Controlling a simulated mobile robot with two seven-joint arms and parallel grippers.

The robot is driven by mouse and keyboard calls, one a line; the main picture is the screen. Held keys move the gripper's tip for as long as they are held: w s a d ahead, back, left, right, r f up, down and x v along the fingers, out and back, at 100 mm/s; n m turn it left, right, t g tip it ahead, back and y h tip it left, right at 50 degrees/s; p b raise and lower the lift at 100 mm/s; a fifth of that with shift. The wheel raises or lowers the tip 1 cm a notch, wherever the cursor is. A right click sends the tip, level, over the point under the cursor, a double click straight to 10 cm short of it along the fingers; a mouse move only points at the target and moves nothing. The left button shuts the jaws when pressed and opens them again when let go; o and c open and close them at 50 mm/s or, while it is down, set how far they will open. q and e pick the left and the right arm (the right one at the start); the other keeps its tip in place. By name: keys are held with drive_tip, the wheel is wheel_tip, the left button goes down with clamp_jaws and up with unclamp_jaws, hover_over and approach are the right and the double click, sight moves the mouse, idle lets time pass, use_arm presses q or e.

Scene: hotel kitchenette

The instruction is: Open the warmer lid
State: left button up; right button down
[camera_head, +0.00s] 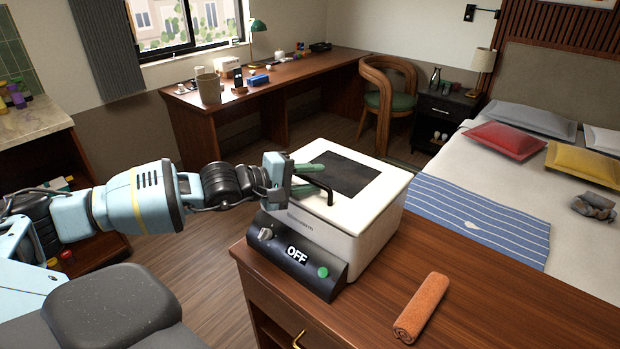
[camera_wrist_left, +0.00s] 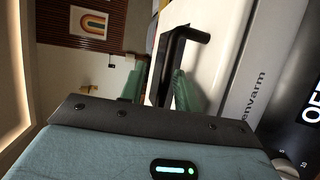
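The warmer (camera_head: 335,232) is a white box on the wooden counter, with a dark control panel (camera_head: 297,255) reading "OFF". Its white lid (camera_head: 391,176) lies flat and shut, with a dark window on top. A black bar handle (camera_head: 322,187) stands at the lid's front left. My left gripper (camera_head: 306,179) is at this handle with its green fingers apart. In the left wrist view the handle (camera_wrist_left: 174,56) shows between the two fingers (camera_wrist_left: 157,88). I cannot tell whether either finger touches it. My right gripper is not in view.
A rolled orange towel (camera_head: 421,308) lies on the counter (camera_head: 480,310) right of the warmer. A bed (camera_head: 480,175) stands behind the counter at right. A desk (camera_head: 265,88) with small items and a chair (camera_head: 388,95) are at the back.

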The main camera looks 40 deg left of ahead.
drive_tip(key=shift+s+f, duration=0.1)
use_arm(q)
clamp_jaws()
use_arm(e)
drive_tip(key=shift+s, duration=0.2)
use_arm(q)
drive_tip(key=shift+w+r, duration=0.1)
drive_tip(key=shift+r, duration=0.2)
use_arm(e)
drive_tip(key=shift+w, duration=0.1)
